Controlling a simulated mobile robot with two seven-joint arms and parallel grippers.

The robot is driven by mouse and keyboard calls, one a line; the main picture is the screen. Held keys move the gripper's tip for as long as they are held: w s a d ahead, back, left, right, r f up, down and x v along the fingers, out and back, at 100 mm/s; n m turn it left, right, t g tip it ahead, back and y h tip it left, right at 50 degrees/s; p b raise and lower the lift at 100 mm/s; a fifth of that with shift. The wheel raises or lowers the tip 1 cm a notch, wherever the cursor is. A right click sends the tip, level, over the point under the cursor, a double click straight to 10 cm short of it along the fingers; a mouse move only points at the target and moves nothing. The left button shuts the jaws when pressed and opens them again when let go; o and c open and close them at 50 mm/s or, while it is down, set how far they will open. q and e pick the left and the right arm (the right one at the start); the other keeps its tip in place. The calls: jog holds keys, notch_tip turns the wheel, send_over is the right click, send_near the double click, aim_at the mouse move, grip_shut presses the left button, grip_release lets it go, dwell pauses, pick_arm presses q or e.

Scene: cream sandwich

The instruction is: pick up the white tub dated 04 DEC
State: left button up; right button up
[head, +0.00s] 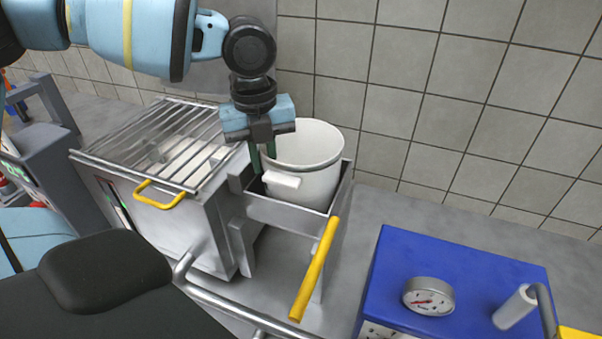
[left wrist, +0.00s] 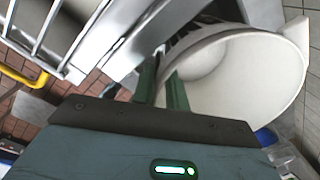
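A white tub (head: 318,182), round and open at the top, stands in a grey metal holder (head: 268,210) beside the grated machine. A small white block (head: 281,180) sticks out from its near side. No date can be read on it. My left gripper (head: 263,160) points down at the tub's left rim. In the left wrist view its two green fingers (left wrist: 162,88) are a little apart, at the edge of the tub (left wrist: 285,80). One finger overlaps the tub's mouth. I cannot tell whether they press on the wall. My right gripper is not in view.
A metal machine with a barred grate (head: 160,140) and a yellow handle (head: 160,196) stands left of the tub. A yellow lever (head: 315,270) slants forward from the holder. A blue box (head: 460,270) with a gauge (head: 429,296) is at lower right. A tiled wall (head: 430,100) is behind.

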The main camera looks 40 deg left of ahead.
pick_arm(q)
grip_shut()
jog(key=shift+r, duration=0.15)
dwell(1.5)
notch_tip(320, 180, up, 18)
jog(key=shift+p, duration=0.45)
dwell(0.4)
